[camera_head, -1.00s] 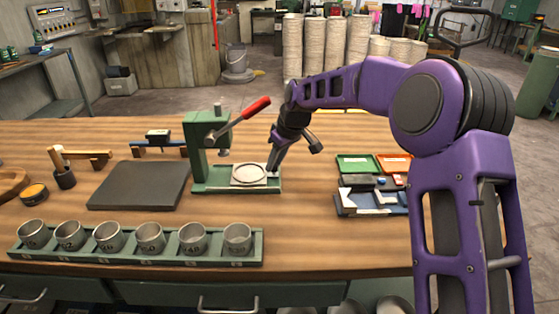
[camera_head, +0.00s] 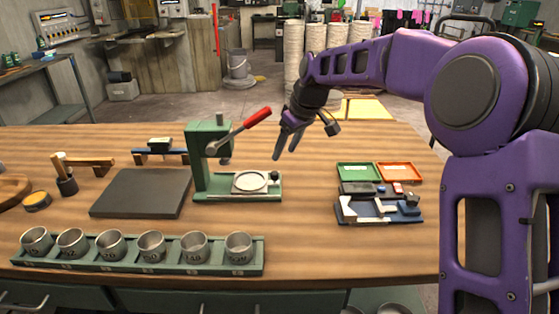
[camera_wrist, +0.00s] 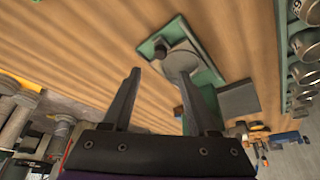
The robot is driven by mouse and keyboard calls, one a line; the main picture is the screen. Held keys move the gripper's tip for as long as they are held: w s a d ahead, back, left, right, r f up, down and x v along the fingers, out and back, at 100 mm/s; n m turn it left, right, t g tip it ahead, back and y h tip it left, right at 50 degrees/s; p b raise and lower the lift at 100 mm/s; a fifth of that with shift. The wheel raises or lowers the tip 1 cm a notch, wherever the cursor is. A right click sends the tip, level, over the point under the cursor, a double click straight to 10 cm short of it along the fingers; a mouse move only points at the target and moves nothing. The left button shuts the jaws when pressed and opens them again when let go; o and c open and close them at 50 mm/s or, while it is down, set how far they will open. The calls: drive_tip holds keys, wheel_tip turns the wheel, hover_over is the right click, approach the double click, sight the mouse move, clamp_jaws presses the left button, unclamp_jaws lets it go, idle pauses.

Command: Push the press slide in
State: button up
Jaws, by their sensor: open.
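The green press (camera_head: 203,165) stands on the wooden bench, with a red-handled lever (camera_head: 257,117) angled up to the right. Its slide (camera_head: 250,182) carries a pale round disc and lies on the base, to the right of the ram (camera_head: 224,160). A dark knob (camera_head: 275,176) sits at the slide's right end. My gripper (camera_head: 285,155) is open and empty, raised above and slightly right of the knob, not touching it. In the wrist view the knob (camera_wrist: 160,48) and slide (camera_wrist: 180,62) show beyond my open fingers; one finger partly overlaps the press.
A dark mat (camera_head: 140,193) lies left of the press. A green rack (camera_head: 140,262) of several metal cups runs along the front. Green and orange trays (camera_head: 358,171) and a blue fixture (camera_head: 378,211) stand to the right. Bench between press and trays is clear.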

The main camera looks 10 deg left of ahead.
drive_tip(key=v, duration=0.8)
drive_tip(key=shift+r+p, duration=0.2)
drive_tip(key=shift+p, duration=0.25)
